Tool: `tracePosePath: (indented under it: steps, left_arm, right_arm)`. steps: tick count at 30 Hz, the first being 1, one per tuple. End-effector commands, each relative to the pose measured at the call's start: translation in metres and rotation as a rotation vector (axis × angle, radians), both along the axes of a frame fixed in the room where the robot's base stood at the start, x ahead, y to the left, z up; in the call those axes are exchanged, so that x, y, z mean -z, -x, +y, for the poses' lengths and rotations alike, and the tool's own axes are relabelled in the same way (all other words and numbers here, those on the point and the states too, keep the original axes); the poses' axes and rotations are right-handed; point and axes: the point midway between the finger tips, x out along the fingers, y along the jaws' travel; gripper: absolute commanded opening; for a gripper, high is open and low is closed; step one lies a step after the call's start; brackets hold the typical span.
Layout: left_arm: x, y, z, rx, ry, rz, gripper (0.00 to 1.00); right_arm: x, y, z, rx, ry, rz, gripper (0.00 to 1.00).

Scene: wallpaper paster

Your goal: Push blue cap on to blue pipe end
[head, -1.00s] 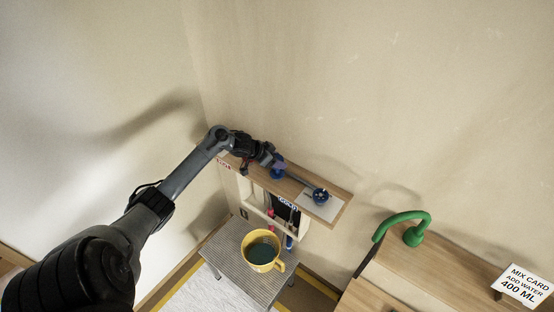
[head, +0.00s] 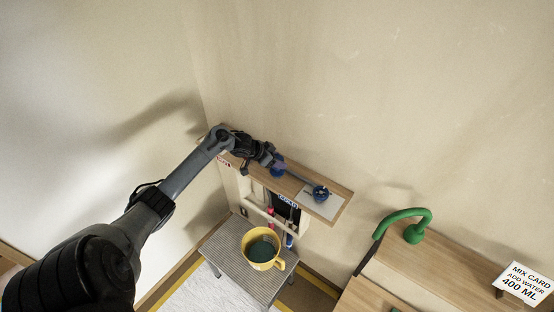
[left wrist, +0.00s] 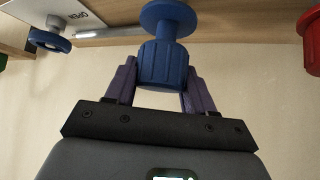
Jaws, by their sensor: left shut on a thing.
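My left gripper (left wrist: 161,66) has its two purple fingers shut on the sides of a ribbed blue cap (left wrist: 164,66). Just beyond the cap is a round blue flange (left wrist: 168,18), apparently the pipe end, in line with it. The cap meets or nearly meets the flange; I cannot tell whether it is seated. In the head view my left gripper (head: 272,159) is at the wooden shelf board, with a small patch of blue (head: 279,169) at its fingers. Details there are too small to tell. My right gripper is not in view.
A blue handwheel (head: 320,193) sits on a white plate on the shelf board (head: 338,190), right of my gripper. A yellow mug (head: 262,250) stands on a grey stool below. A green curved spout (head: 412,229) is at right. A red part (left wrist: 312,40) shows at the wrist view's right edge.

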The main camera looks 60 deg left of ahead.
Motion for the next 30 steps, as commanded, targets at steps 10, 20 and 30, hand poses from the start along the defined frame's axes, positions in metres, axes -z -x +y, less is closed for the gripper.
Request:
tracePosePath:
  steps: [10,20,30]
  left_arm:
    - [0.01,0.0,0.0,-0.001,0.001,0.0,0.24]
    - [0.018,0.0,0.0,-0.001,0.001,0.0,0.24]
    - [0.026,0.0,0.0,0.0,0.0,0.0,0.24]
  right_arm:
    - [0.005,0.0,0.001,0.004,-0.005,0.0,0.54]
    - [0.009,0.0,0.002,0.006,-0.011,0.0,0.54]
    - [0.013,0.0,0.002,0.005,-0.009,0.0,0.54]
